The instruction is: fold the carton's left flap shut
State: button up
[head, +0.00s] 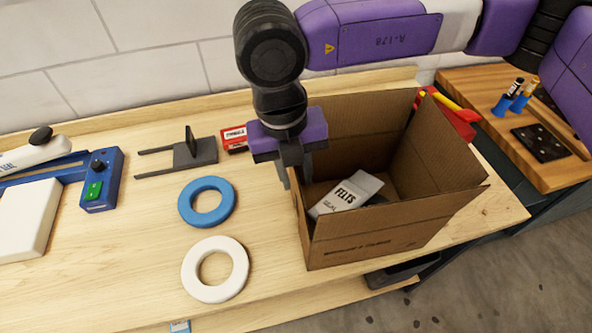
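The open brown carton (365,240) stands at the right part of the bench. The right side panel (437,150) stands raised, leaning outward.
A blue ring (191,202) and a white ring (189,268) lie left of the carton. A grey forked fixture (196,152) and a red box (235,138) lie behind. A blue sealer (103,180) is at far left. Red and yellow tools (458,115) lie behind the carton's right side.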

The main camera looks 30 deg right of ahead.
grip_shut()
dwell(1.3)
